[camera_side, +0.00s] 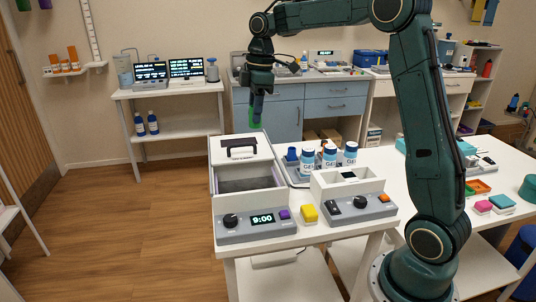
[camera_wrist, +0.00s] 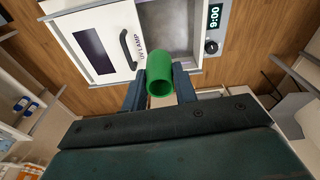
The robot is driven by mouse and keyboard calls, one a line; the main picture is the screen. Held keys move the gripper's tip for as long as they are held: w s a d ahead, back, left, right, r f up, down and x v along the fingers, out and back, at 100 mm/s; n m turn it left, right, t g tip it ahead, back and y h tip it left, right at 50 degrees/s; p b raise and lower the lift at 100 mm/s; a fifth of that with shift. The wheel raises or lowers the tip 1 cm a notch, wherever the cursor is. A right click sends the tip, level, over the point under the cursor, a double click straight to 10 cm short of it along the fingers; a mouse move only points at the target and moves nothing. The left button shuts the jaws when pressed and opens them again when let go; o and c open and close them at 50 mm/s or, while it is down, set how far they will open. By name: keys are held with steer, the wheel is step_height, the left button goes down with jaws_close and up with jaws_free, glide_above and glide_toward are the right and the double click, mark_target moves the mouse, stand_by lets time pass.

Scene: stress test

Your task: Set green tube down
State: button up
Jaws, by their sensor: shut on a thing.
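My gripper (camera_wrist: 161,92) is shut on a green tube (camera_wrist: 161,75). In the wrist view the tube's open round end faces the camera between the two fingers. In the side view my gripper (camera_side: 257,104) points down, and the green tube (camera_side: 255,118) hangs upright from it. The tube is in the air above the back part of a white device (camera_side: 214,178) on the table. The device has an open compartment and a raised lid with a black handle. I cannot tell the exact height above it.
The device's panel (camera_side: 256,222) reads 9:00. A tray (camera_side: 294,180) with white and blue bottles (camera_side: 308,162) stands right of it. A yellow block (camera_side: 310,212) and a second panelled device (camera_side: 352,208) are at the front. Small coloured items (camera_side: 484,207) lie on the right.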

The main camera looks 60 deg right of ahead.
steer(key=s+d+f+m, duration=0.1)
steer(key=s+d+m, duration=0.25)
steer(key=d, duration=0.95)
steer(key=s+d+m, duration=0.2)
steer(key=d+m, duration=0.2)
steer(key=d, duration=0.8)
steer(key=shift+n+t+h, duration=0.25)
steer(key=shift+t+h, duration=0.05)
steer(key=f, duration=2)
steer(key=shift+w+d, duration=0.1)
steer(key=shift+w, duration=0.15)
steer(key=shift+f, duration=0.15)
steer(key=o, duration=0.9)
steer(key=shift+o, duration=0.2)
step_height(320, 180, up, 12)
steer(key=s, duration=0.1)
steer(key=shift+s+d, duration=0.2)
